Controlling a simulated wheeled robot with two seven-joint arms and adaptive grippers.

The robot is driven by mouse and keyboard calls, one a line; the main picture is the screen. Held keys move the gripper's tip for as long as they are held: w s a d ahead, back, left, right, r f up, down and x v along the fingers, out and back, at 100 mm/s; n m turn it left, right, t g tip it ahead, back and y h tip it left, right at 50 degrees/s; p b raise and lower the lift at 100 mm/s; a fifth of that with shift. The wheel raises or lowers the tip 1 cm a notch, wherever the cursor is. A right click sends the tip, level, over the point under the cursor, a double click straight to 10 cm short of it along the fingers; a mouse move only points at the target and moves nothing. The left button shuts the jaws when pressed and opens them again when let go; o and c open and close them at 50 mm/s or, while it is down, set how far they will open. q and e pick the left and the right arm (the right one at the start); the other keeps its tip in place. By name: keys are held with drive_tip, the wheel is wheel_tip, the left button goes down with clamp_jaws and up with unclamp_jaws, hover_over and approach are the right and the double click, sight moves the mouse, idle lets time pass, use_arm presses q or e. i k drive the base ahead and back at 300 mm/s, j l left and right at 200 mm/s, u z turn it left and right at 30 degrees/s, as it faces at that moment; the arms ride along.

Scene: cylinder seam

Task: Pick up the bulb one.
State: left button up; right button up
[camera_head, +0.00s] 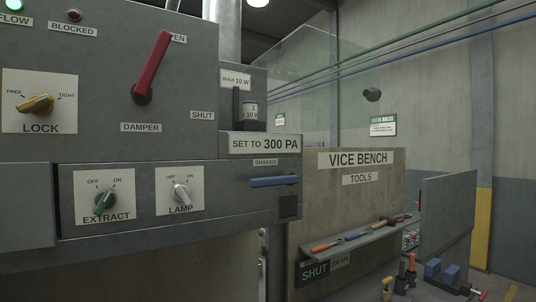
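A sign reading "BULB 10 W" (236,80) is on the grey cabinet's right part. Neither of my grippers is in view.
The cabinet front carries a red damper lever (152,67), a yellow lock knob (35,104), green extract and white lamp knobs, and a blue shaker handle (274,181). At right, a vice bench has a tool shelf (363,238) and a blue-jawed vice (441,272).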

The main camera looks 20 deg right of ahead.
sight(250, 107)
drive_tip(key=l+u, duration=0.25)
drive_tip(key=l, duration=0.6)
drive_tip(key=l+u, duration=0.25)
drive_tip(key=l, duration=0.65)
drive_tip(key=l+u, duration=0.25)
drive_tip(key=l, duration=0.65)
